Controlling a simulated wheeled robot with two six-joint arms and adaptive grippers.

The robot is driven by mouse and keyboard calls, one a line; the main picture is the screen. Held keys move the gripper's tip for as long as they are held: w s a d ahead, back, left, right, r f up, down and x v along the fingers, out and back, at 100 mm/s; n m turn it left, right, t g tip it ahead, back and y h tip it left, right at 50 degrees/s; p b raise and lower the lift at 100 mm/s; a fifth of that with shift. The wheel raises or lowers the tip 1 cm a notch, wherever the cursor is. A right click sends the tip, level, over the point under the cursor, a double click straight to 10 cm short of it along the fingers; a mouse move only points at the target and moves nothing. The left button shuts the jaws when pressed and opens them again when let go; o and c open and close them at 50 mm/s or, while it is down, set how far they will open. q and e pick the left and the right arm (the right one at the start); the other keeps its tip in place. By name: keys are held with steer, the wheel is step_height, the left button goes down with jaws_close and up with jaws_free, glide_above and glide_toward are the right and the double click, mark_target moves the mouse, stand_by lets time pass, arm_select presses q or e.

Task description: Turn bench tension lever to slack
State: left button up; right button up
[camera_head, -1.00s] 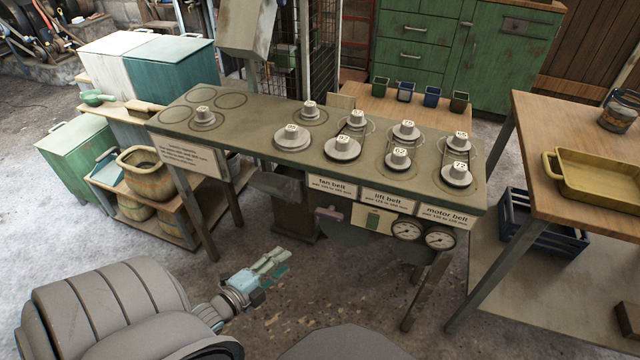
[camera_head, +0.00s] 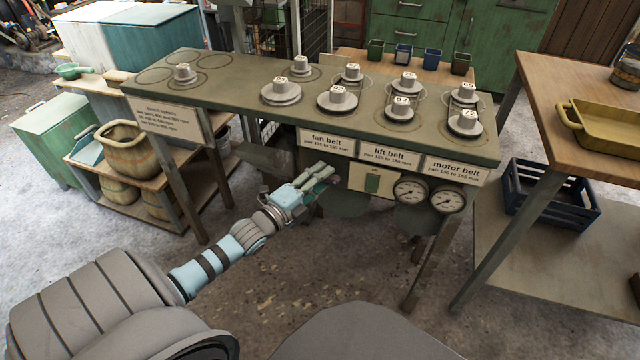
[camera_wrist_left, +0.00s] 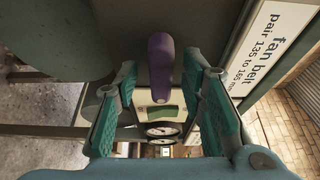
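The bench tension lever has a purple handle (camera_wrist_left: 160,62), seen in the left wrist view between my gripper's two teal fingers. In the head view only a small bit of the lever (camera_head: 332,180) shows by the fingertips, below the fan belt label. My left gripper (camera_head: 322,176) is at the front of the bench (camera_head: 240,115). In the left wrist view my left gripper (camera_wrist_left: 160,92) is open, with a finger on each side of the handle and gaps between. I cannot tell whether either finger touches it. My right gripper is not in view.
Numbered pulleys (camera_head: 337,98) stand on top. A wooden table (camera_head: 545,85) stands at right. Floor in front is clear.

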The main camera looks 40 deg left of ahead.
arm_select(q)
jaws_close()
steer(key=shift+n, duration=0.4)
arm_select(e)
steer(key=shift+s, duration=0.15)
arm_select(q)
steer(key=shift+d+f+n+t+y+p, duration=0.15)
steer(key=shift+n+t+y, duration=0.8)
steer(key=shift+n, duration=2.6)
steer(key=shift+d+f+n+t+y+p, duration=0.15)
steer(key=shift+n+y, duration=1.65)
steer(key=shift+n, duration=1.8)
steer(key=shift+n+t+y+p, duration=0.15)
steer(key=shift+n+t+y, duration=0.35)
steer(key=shift+n+y, duration=1.95)
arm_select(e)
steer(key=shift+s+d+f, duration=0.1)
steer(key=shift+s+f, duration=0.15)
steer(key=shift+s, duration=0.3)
arm_select(q)
steer(key=n+h, duration=0.1)
steer(key=n, duration=0.1)
steer(key=shift+w+n+h, duration=0.1)
steer(key=shift+n+h, duration=0.3)
jaws_free()
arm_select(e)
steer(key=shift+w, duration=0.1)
